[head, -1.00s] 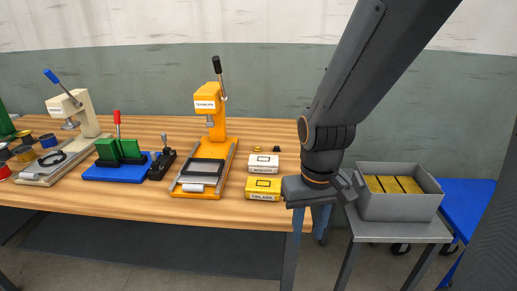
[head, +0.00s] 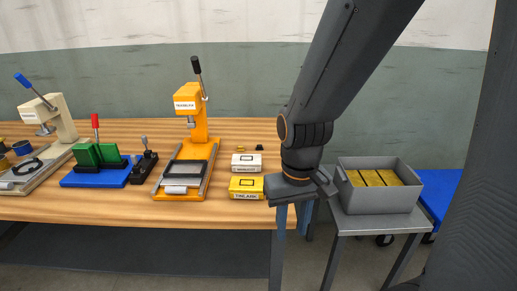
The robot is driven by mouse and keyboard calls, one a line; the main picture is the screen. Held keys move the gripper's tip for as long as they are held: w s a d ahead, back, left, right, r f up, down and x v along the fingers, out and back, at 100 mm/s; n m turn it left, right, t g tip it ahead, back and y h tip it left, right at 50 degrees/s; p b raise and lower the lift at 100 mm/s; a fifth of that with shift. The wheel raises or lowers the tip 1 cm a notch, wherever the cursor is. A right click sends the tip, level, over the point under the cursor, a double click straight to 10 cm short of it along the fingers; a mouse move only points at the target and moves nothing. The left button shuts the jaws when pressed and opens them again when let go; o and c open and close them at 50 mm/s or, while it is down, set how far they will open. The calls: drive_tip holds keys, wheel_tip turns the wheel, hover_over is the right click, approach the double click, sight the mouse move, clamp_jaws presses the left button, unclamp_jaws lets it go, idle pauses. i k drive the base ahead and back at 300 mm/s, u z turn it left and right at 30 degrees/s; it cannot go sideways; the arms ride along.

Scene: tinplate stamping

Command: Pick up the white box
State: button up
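The white box (head: 246,162) is a small closed box with a dark mark on its lid and a label on its front. It rests on the wooden table, just behind a yellow box (head: 246,188) of similar size. My gripper (head: 278,192) hangs at the table's right front corner, to the right of both boxes and apart from the white one.
An orange press (head: 190,150) stands left of the boxes. A grey bin (head: 378,199) with yellow items sits on a side stand at right. A blue-based green fixture (head: 97,165) stands farther left.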

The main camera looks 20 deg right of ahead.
sight(240, 163)
drive_tip(key=k, duration=0.5)
drive_tip(key=u, duration=1.65)
drive_tip(key=i, duration=1.05)
drive_tip(key=z, duration=2.6)
drive_tip(key=i, duration=0.5)
drive_tip(key=u, duration=0.05)
